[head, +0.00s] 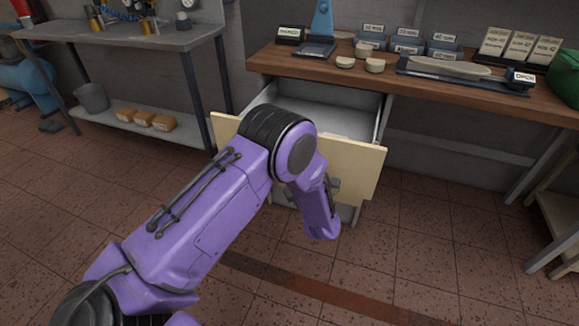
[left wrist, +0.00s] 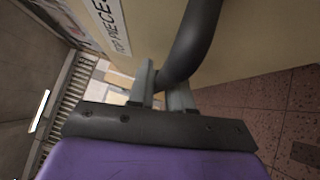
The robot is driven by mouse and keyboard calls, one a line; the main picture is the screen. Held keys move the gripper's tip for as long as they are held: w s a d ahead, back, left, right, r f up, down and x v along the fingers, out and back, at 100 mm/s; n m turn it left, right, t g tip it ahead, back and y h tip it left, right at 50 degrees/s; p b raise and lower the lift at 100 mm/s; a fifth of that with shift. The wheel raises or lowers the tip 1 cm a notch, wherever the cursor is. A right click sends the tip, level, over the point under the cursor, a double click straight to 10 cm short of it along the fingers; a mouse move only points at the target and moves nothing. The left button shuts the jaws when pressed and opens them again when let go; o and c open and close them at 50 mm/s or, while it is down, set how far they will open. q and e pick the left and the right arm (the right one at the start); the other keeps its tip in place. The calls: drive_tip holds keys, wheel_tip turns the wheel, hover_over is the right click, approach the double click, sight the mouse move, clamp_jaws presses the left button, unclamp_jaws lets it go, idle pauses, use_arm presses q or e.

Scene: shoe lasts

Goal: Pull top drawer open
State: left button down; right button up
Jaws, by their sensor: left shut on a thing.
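The top drawer (head: 352,165) under the workbench is pulled well out in the head view, its pale interior showing behind the cream front panel. In the left wrist view the drawer front (left wrist: 240,45) carries a white label (left wrist: 108,22) that reads "TOP PIECES". A dark curved handle (left wrist: 193,40) stands out from it. My left gripper (left wrist: 164,84) is shut on the handle, with one finger on each side of the bar. In the head view my purple left arm covers the middle of the drawer front and most of the handle. My right gripper is not in view.
The wooden workbench (head: 420,92) above holds shoe-last pieces, a black tray (head: 460,75), labelled boxes and a green item (head: 566,72) at right. A grey side table (head: 120,35) stands at left with a bucket (head: 92,97) on its shelf. The tiled floor before the drawer is clear.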

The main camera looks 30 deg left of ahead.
use_arm(q)
drive_tip(key=c, duration=1.4)
unclamp_jaws()
drive_tip(key=v, duration=1)
drive_tip(key=shift+s+d+f, duration=0.1)
drive_tip(key=shift+d, duration=0.15)
